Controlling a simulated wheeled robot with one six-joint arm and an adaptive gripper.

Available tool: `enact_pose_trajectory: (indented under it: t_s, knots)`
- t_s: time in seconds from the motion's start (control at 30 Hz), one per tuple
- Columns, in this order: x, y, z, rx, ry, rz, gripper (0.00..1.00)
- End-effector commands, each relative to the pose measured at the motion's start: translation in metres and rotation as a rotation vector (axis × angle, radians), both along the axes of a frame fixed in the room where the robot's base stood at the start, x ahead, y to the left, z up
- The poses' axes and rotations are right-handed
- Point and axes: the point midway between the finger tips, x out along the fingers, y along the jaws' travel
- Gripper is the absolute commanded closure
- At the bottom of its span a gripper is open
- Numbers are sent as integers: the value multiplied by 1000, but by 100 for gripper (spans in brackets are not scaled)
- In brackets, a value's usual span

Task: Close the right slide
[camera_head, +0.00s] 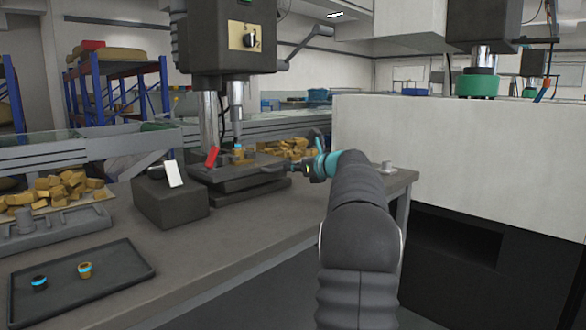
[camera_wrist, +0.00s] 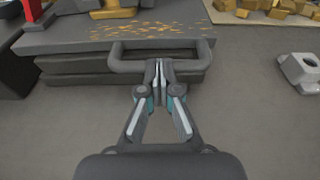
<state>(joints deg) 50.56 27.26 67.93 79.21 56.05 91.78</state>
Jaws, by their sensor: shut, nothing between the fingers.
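The slide is a dark grey plate on a stacked base under the drill press. It shows in the head view (camera_head: 268,161) and at the top of the wrist view (camera_wrist: 70,40), with golden chips on its top. Its U-shaped handle (camera_wrist: 120,63) sticks out toward me in the wrist view. My gripper (camera_wrist: 158,68) is shut and empty, with its fingertips at the middle of the handle's front bar. Whether they touch the bar I cannot tell. In the head view my gripper (camera_head: 305,170) is small and partly hidden by my arm, at the right side of the slide.
A grey box with a white switch (camera_head: 172,200) stands left of the press. A black tray (camera_head: 80,285) holds two small cups at the front left. A small light grey part (camera_wrist: 302,72) lies right of the slide. A large white machine (camera_head: 450,160) stands at right.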

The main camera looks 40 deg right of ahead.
Motion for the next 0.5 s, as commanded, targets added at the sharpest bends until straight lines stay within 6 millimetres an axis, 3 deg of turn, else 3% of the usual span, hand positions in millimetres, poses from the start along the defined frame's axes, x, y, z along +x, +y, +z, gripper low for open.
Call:
enact_pose_trajectory:
  t_s: [0.17, 0.5]
  knots:
    - [-24, -5, 10, -1, 0, -6, 100]
    - [-90, -10, 21, -3, 1, -3, 100]
